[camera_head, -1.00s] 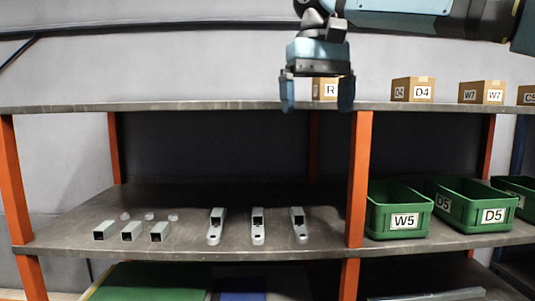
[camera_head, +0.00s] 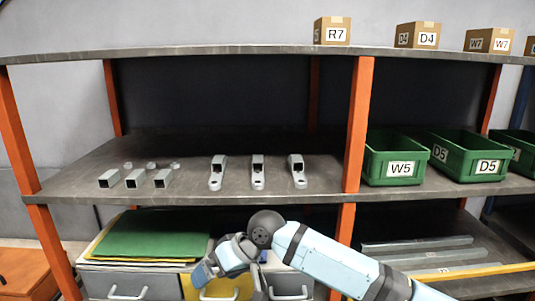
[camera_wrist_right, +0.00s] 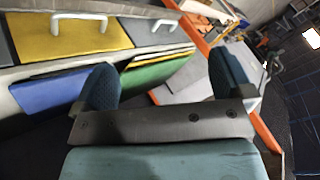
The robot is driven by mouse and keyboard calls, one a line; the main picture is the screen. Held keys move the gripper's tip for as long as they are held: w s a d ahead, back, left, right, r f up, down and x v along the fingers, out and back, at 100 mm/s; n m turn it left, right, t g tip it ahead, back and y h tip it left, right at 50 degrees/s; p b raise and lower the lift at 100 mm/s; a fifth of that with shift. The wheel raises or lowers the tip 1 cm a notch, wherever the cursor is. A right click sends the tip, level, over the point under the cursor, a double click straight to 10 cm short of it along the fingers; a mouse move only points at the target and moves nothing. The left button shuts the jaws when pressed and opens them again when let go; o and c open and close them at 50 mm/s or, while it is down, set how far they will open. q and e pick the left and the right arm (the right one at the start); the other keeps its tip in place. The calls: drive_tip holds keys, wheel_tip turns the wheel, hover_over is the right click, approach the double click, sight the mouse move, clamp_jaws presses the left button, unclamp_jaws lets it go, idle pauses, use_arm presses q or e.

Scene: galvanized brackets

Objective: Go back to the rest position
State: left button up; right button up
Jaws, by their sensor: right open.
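My right gripper (camera_head: 204,272) hangs low in the head view, in front of the drawers under the middle shelf, with its arm coming in from the lower right. In the right wrist view my right gripper (camera_wrist_right: 162,82) has its two fingers wide apart with nothing between them. Several grey brackets stand on the middle shelf, among them a square-ended one (camera_head: 109,178) at the left and a longer one (camera_head: 217,172) in the middle. My right gripper is below them and apart from them. My left gripper is not in view.
The steel shelf (camera_head: 90,190) has orange posts (camera_head: 357,125). Green bins (camera_head: 396,160) stand at the right and small cartons (camera_head: 332,31) on top. Below are drawers with handles (camera_head: 125,285), green folders (camera_head: 150,235) and clear strips (camera_head: 420,243). An orange cabinet (camera_head: 28,272) stands lower left.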

drive_tip(key=s+d+f+m+t+y, duration=0.1)
drive_tip(key=s+d+f+m+t, duration=0.3)
drive_tip(key=f, duration=0.5)
drive_tip(key=s+d+f+m+t+y, duration=0.1)
drive_tip(key=s+d+f+t, duration=0.4)
drive_tip(key=f, duration=0.5)
drive_tip(key=s+d+f+h, duration=0.2)
drive_tip(key=s+d+f, duration=0.2)
drive_tip(key=s+d, duration=0.2)
drive_tip(key=s+d+f+m+t+h, duration=0.1)
drive_tip(key=s+d+f+h, duration=0.2)
drive_tip(key=d, duration=0.5)
drive_tip(key=s+d+f+h, duration=0.2)
drive_tip(key=s+d+f, duration=0.2)
drive_tip(key=s+d, duration=0.4)
drive_tip(key=shift+s+f+t, duration=0.3)
drive_tip(key=shift+s+f, duration=0.05)
drive_tip(key=shift+f, duration=0.05)
